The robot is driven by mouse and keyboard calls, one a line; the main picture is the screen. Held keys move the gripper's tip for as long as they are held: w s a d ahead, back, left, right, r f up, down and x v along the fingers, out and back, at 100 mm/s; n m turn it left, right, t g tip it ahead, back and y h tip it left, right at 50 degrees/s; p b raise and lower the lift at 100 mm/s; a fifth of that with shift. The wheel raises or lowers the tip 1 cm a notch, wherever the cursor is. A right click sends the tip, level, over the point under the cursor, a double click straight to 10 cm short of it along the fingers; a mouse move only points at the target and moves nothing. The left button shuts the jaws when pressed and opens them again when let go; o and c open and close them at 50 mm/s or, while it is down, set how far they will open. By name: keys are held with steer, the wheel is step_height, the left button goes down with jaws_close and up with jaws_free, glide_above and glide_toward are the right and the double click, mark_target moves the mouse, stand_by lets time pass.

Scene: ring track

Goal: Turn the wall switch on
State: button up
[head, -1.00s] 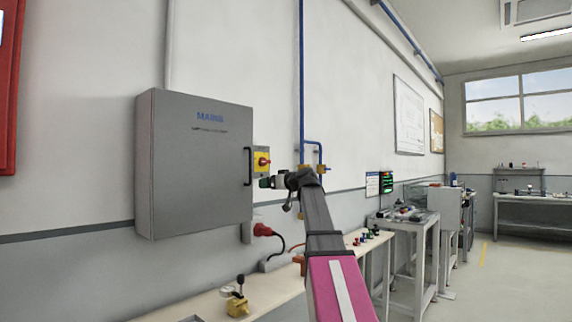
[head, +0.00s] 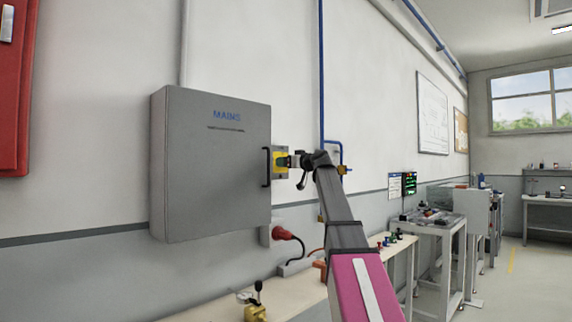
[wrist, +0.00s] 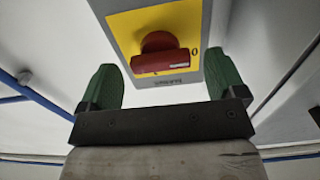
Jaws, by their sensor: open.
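The wall switch is a red rotary knob (wrist: 160,52) on a yellow plate (wrist: 124,27) on a grey box. In the wrist view its handle lies nearly across the picture, with its right end near a "0" mark. In the head view the yellow plate (head: 279,152) shows just right of the MAINS cabinet, and my gripper hides most of the knob. My gripper (head: 287,161) is in front of the switch. In the wrist view its green fingers stand apart on either side of the knob, with a gap on both sides. Nothing is held.
The grey MAINS cabinet (head: 205,180) with a black handle (head: 266,167) juts from the wall just left of the switch. A red plug (head: 283,233) is below, above a bench (head: 290,295). A blue pipe (head: 321,80) runs up the wall to the right.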

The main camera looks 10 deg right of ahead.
steer(key=shift+x, duration=0.8)
steer(key=shift+c, duration=0.3)
steer(key=c, duration=0.9)
steer(key=shift+o, duration=0.2)
steer(key=shift+m, duration=0.4)
steer(key=m, duration=1.6)
steer(key=shift+m, duration=0.7)
